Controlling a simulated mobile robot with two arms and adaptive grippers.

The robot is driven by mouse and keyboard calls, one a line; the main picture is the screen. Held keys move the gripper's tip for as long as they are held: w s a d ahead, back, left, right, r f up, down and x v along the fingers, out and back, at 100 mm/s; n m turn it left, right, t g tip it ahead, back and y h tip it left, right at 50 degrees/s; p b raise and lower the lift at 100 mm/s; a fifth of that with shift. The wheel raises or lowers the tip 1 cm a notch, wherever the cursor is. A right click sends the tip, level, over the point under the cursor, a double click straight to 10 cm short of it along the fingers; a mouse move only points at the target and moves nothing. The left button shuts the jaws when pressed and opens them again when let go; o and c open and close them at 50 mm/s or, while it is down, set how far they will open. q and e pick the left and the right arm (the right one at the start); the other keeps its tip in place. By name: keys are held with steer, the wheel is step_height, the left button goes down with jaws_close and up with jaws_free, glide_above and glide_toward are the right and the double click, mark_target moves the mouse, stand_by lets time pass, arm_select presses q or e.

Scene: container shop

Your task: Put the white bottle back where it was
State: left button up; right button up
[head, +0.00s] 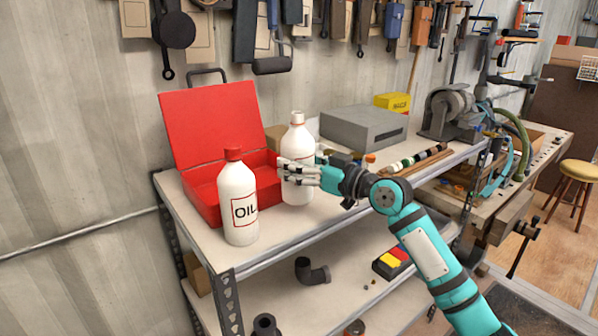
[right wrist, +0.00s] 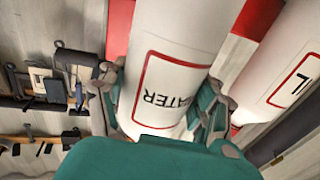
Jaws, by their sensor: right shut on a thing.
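A white bottle with a white cap (head: 297,140) stands upright on the top shelf, in front of the red box's right side. The right wrist view shows its red-framed label reading "WATER" (right wrist: 165,92). My right gripper (head: 300,172) is shut around its body from the right. A second white bottle, red-capped and marked "OIL" (head: 238,205), stands to its left near the front edge; part of it shows in the right wrist view (right wrist: 295,70). My left gripper is not in view.
An open red toolbox (head: 215,130) is behind the bottles. A grey box (head: 362,128), a yellow box (head: 392,101) and a grinder (head: 450,110) stand farther right on the bench (head: 285,232). The lower shelf holds a black pipe elbow (head: 311,271). Tools hang on the wall.

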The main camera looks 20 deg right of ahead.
step_height(320, 180, down, 3)
steer(key=shift+p, duration=0.7)
steer(key=shift+f, duration=0.4)
steer(key=o, duration=1.3)
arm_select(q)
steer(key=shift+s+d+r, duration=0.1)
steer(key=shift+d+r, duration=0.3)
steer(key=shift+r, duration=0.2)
arm_select(e)
steer(key=shift+r, duration=0.25)
arm_select(q)
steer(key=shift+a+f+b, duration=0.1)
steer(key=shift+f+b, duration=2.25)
steer(key=shift+b, duration=0.2)
arm_select(e)
steer(key=shift+v, duration=6.05)
